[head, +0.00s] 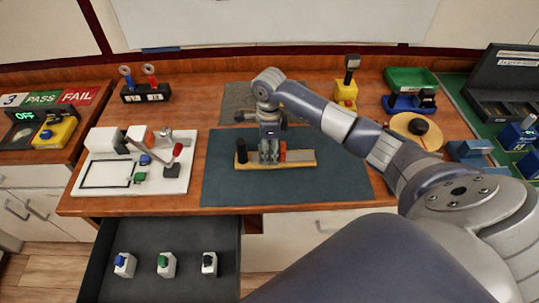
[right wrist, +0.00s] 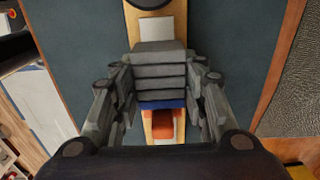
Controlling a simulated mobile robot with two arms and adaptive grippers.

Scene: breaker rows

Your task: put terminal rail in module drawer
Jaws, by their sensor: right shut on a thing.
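The terminal rail (head: 304,159) lies on the dark mat, a long pale wooden strip with a black knob at its left end, grey ribbed blocks in the middle and a red-orange part beside them. My right gripper (head: 269,150) reaches down over its middle. In the right wrist view, the fingers (right wrist: 161,90) are shut on the sides of the rail's grey ribbed block (right wrist: 160,72), with a blue slice below it. The drawer (head: 172,238) below the counter at left is open. My left gripper is in neither view.
The drawer holds three white modules with blue (head: 124,264), green (head: 166,264) and black (head: 209,264) tops, with bare floor around them. A white board (head: 100,180) with parts stands left of the dark mat (head: 222,185). A yellow box (head: 345,92) stands behind my forearm.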

